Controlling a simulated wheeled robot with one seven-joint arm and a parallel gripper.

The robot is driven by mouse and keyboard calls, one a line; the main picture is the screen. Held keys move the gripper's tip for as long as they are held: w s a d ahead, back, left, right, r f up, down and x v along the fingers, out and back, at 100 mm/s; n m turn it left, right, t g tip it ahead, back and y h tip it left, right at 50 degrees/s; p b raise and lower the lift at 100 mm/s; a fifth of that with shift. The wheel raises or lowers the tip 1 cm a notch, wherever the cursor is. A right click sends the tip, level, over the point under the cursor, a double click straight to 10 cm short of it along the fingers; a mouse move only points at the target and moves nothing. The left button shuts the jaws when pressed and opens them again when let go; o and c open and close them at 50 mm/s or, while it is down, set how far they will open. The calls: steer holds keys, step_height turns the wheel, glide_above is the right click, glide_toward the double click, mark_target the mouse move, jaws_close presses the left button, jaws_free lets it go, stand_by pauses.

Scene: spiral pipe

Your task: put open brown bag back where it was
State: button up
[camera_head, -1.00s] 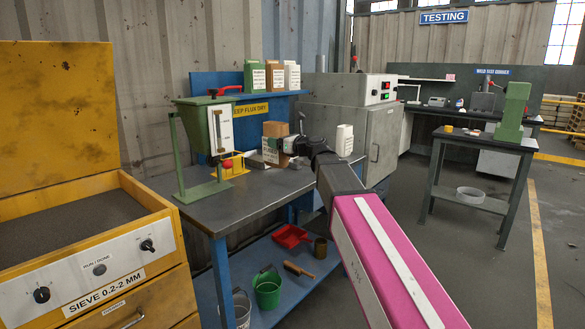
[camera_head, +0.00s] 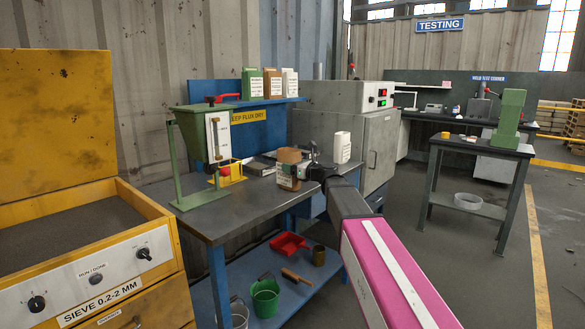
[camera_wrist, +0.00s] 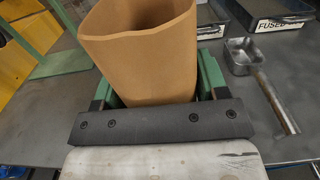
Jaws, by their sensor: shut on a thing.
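The open brown bag (camera_head: 288,172) is upright over the right part of the grey workbench, near its front edge. I cannot tell whether its base touches the bench top. In the wrist view the brown bag (camera_wrist: 140,45) stands between the green fingers of my gripper (camera_wrist: 155,78), its open top towards the camera. My gripper (camera_head: 311,171) is shut on it from the right in the head view. Its contents and lower part are hidden in the wrist view. Green, brown and white labelled bags (camera_head: 272,84) stand on the blue shelf above the bench.
A green hopper (camera_head: 205,140) on a stand is at the bench's left. A white bottle (camera_head: 342,147) stands behind my gripper. A metal scoop (camera_wrist: 245,60) and labelled trays (camera_wrist: 270,14) lie right of the bag. Bare bench top (camera_head: 235,205) shows left of the bag.

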steer(key=shift+f, duration=0.2)
steer(key=o, duration=1)
steer(key=shift+c, duration=0.2)
steer(key=shift+r, duration=0.1)
steer(key=shift+s+d, duration=0.15)
steer(key=v, duration=1.1)
steer(key=shift+s+d, duration=0.2)
steer(key=shift+d, duration=0.05)
